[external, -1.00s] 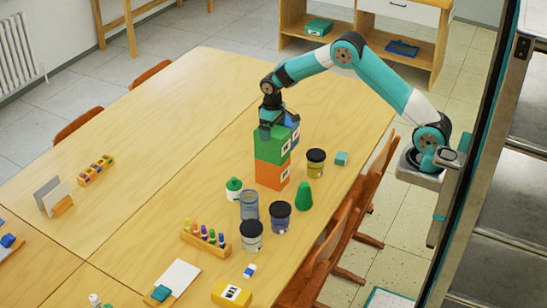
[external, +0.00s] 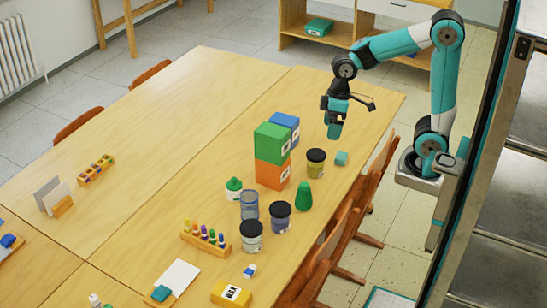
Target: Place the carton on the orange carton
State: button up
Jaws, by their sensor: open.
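A green carton (external: 271,142) sits on top of the orange carton (external: 272,174), upright and roughly lined up with it. A blue carton (external: 286,127) shows behind the green one, its lower part hidden. My gripper (external: 334,133) is open and empty, pointing down to the right of the cartons and apart from them. It is above the table's right side, beyond the yellowish jar (external: 316,162).
A teal cube (external: 341,158) lies near the table's right edge.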

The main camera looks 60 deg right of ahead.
jog(key=s+a+f+n+y, duration=0.1)
jog(key=s, duration=1)
jog(key=shift+a+n, duration=0.3)
